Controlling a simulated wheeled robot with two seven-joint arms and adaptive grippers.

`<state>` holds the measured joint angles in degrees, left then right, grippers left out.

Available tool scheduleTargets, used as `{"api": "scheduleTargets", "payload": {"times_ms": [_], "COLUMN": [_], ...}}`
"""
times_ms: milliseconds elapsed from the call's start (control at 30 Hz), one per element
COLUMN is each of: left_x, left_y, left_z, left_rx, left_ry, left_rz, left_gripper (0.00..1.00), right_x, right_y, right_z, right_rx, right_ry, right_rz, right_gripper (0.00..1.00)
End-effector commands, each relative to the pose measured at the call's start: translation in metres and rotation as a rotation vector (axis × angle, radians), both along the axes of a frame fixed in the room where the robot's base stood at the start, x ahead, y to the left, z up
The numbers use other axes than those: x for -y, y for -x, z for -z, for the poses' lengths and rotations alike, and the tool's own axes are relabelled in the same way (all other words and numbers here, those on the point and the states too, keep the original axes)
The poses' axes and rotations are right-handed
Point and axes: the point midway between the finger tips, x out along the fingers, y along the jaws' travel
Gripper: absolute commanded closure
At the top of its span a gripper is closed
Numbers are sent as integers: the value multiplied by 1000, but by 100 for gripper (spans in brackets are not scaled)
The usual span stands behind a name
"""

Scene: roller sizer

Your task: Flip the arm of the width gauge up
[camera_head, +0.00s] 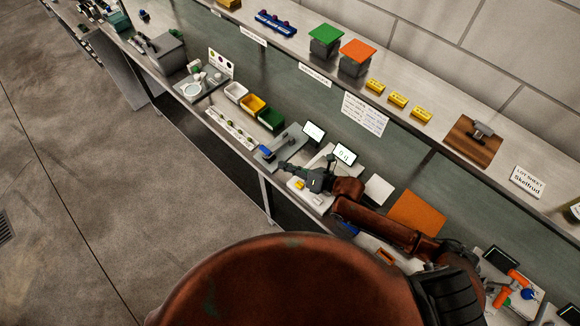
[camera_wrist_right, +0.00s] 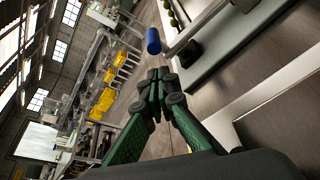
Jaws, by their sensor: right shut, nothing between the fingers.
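The width gauge (camera_head: 290,140) is a grey plate on the bench with a small display beside it. Its blue handle (camera_head: 265,153) sits at the front end, low over the plate. In the right wrist view the blue handle (camera_wrist_right: 153,41) is a cylinder on the end of a grey arm (camera_wrist_right: 187,36), which appears lowered. My right gripper (camera_head: 283,167) is shut and empty, just to the right of the handle. In the right wrist view its green-and-black fingers (camera_wrist_right: 158,75) are together, below the handle and apparently apart from it. My left gripper is not in view.
A display (camera_head: 344,155) and a scale with small yellow and white pieces stand by my right gripper. White, yellow and green bins (camera_head: 271,118) and a strip of green items (camera_head: 231,128) lie left of the gauge. A shelf runs above; open floor lies in front.

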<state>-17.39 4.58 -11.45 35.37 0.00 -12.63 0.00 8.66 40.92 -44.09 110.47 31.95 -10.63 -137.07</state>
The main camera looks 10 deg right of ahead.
Motion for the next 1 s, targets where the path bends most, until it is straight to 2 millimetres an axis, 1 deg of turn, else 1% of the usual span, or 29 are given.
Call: {"api": "scheduleTargets", "payload": {"times_ms": [33,200,400,800,933,1000], "left_x": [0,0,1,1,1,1], "left_y": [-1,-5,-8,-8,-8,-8], "left_z": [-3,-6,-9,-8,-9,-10], "left_rx": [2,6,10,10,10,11], "left_ry": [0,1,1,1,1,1], "left_rz": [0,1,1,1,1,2], "left_gripper": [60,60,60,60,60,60], "right_x": [-9,-27,-38,-39,-34,-28], "right_y": [-7,-24,-35,-36,-36,-35], "right_z": [0,7,13,14,13,10], "right_rx": [0,2,1,1,-7,-15], "right_ry": [-2,-2,1,1,-9,-21], "right_rz": [-1,1,1,2,9,17], "right_gripper": [100,100,100,100,100,100]}}
